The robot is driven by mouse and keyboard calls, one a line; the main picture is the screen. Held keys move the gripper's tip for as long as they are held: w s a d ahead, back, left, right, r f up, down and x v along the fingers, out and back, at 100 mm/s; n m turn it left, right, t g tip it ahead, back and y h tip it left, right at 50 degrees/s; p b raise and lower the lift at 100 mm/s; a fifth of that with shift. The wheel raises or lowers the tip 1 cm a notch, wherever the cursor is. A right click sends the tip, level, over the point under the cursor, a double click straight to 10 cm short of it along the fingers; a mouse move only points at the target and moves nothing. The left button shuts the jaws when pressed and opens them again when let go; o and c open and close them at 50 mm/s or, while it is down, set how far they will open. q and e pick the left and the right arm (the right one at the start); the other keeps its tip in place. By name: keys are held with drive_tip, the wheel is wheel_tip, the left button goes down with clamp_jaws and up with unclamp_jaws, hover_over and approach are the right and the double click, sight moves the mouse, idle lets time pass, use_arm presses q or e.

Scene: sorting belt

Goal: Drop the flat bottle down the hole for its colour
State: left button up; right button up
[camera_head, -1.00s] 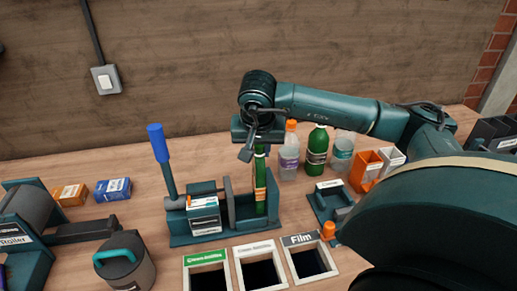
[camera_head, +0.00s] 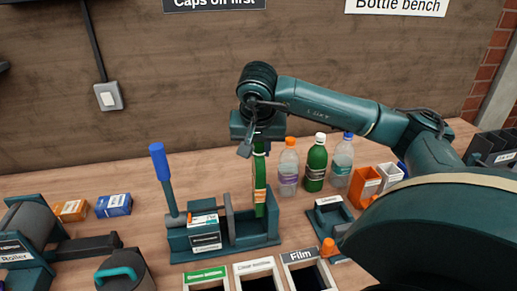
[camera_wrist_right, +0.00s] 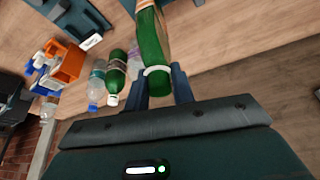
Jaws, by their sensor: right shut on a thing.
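The flat green bottle (camera_head: 259,185) with an orange-tan label hangs upright from my right gripper (camera_head: 258,143), which is shut on its neck end. Its lower end is still between the walls of the teal press (camera_head: 222,240); whether it touches the press floor is hidden. In the right wrist view the bottle (camera_wrist_right: 153,45) runs away from the fingers (camera_wrist_right: 160,88). The green-labelled hole (camera_head: 206,276) is at the bottom edge, beside the white-labelled clear-bottle hole (camera_head: 254,266) and the dark-labelled Film hole (camera_head: 299,256). My left gripper is out of view.
The press's blue-handled lever (camera_head: 158,165) stands up left of the bottle. An orange-capped bottle (camera_head: 288,172), a green bottle (camera_head: 316,168) and a clear bottle (camera_head: 342,165) stand behind right.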

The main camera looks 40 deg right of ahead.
drive_tip(key=shift+r, duration=0.1)
drive_tip(key=shift+r, duration=2.9)
drive_tip(key=shift+c, duration=0.2)
drive_tip(key=shift+f, duration=0.1)
clamp_jaws()
